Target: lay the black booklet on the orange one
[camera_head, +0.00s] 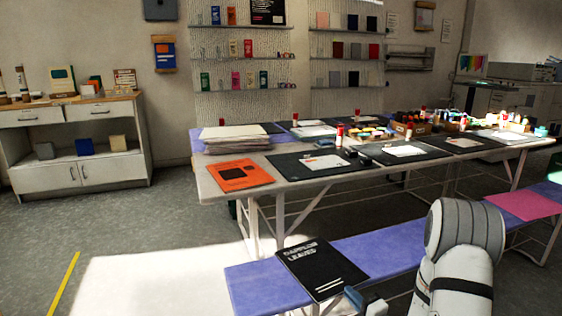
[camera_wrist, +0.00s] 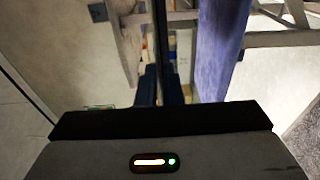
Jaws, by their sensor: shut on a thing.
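The black booklet (camera_head: 318,268) with white lettering shows in front of the purple bench in the head view, its cover facing up. My gripper (camera_head: 353,297) is shut on its near right edge. In the wrist view the booklet (camera_wrist: 159,40) is a thin dark strip, edge-on between the dark blue fingertips of my gripper (camera_wrist: 160,86). The orange booklet (camera_head: 240,174) lies flat on the near left corner of the table, beyond and left of the black one. It has a dark square on its cover, and nothing lies on it.
The long table (camera_head: 290,178) carries a paper stack (camera_head: 236,137) behind the orange booklet and a dark mat (camera_head: 312,163) to its right. The purple bench (camera_head: 385,247) runs along the table's near side; it also shows in the wrist view (camera_wrist: 218,45). Open floor lies left.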

